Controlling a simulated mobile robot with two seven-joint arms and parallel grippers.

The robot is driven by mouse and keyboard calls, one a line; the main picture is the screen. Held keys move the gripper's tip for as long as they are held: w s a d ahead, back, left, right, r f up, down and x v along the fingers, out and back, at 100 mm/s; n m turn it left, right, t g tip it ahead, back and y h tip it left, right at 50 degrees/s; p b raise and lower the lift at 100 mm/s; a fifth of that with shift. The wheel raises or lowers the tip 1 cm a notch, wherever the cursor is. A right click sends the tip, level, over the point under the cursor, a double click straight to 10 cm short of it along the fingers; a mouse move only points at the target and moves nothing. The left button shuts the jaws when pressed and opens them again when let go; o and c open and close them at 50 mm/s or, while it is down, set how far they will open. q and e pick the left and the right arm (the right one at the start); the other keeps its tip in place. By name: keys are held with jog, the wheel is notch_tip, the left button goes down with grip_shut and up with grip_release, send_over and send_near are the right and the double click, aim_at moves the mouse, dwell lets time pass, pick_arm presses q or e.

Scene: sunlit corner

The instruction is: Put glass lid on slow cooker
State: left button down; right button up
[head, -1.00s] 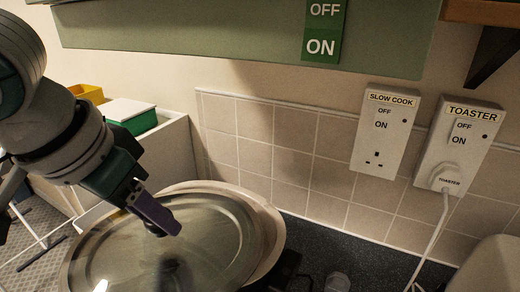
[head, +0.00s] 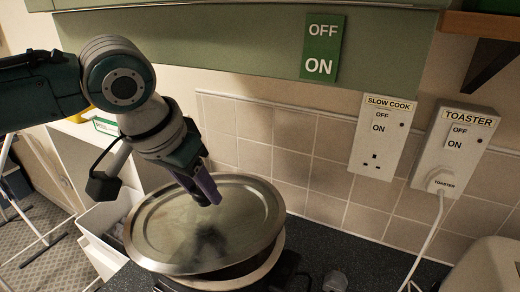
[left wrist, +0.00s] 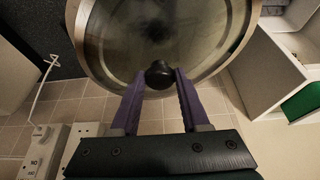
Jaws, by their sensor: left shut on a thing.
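The round glass lid (head: 245,205) has a metal rim and a dark knob (left wrist: 158,75). My left gripper (head: 208,197), with purple fingers, is shut on the knob from above; the left wrist view shows a finger on each side of it. The lid (left wrist: 110,35) hangs over the slow cooker (head: 272,262), whose pale rim and dark body show below the lid's right and front edge. The lid sits offset to the left and a little tilted, and a dark gap shows under its front right edge. Most of the cooker is hidden. My right gripper is not in view.
A tiled wall (head: 320,180) stands behind the counter, with slow cook (head: 378,145) and toaster (head: 452,155) switch sockets. A white toaster (head: 485,268) is at the right edge. A pale bin (head: 95,220) is left of the lid.

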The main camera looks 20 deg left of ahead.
pick_arm(q)
jog(key=shift+f, duration=0.45)
jog(key=shift+f, duration=0.1)
jog(key=shift+c, duration=2)
grip_release()
